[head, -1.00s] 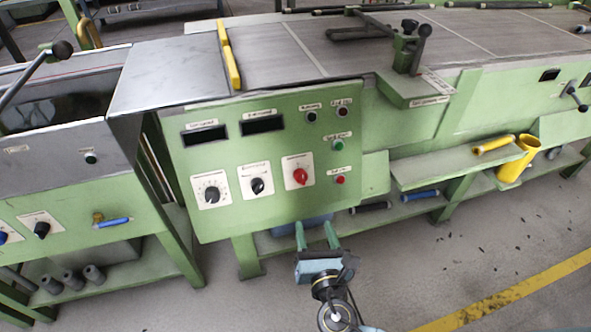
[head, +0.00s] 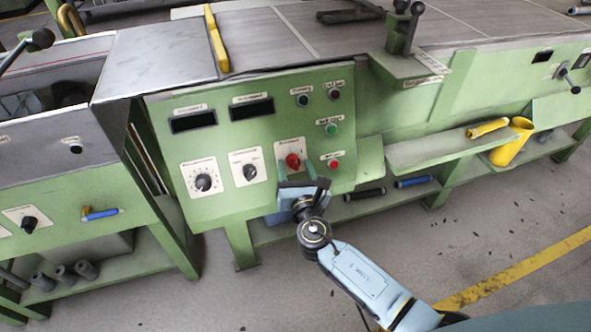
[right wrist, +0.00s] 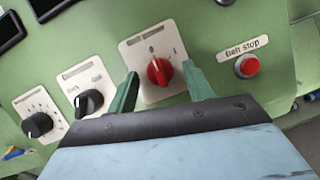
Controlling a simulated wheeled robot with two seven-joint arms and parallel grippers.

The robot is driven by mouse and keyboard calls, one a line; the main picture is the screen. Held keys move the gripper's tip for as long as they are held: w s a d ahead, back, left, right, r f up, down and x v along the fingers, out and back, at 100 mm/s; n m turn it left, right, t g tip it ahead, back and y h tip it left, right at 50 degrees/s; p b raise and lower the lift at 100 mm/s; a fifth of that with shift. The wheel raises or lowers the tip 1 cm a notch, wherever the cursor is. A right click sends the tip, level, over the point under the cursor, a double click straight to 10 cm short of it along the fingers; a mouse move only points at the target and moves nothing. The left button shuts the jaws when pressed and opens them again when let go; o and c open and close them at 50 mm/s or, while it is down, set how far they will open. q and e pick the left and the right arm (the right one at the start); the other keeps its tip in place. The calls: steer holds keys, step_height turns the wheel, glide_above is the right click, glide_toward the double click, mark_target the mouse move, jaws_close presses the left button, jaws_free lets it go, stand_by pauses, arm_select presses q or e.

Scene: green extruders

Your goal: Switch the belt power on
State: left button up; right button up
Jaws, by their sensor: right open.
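The green control panel (head: 230,160) carries a red rotary knob (head: 293,161) on a white plate. In the right wrist view the red knob (right wrist: 159,71) points up, a little left, toward the "0" mark; another mark is at its right. My right gripper (head: 284,168) is in front of the knob. In the right wrist view my right gripper (right wrist: 160,85) is open, its green fingers to the left and right of the knob; whether they touch it I cannot tell. A red "Belt stop" button (right wrist: 247,66) is to the right. My left gripper is not in view.
Two black knobs, one black dial (head: 203,182) and one black switch (head: 249,172), are left of the red knob. A green button (head: 331,129) sits above the red stop button (head: 333,163).

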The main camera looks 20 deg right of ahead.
steer(key=shift+c, duration=0.2)
steer(key=c, duration=0.9)
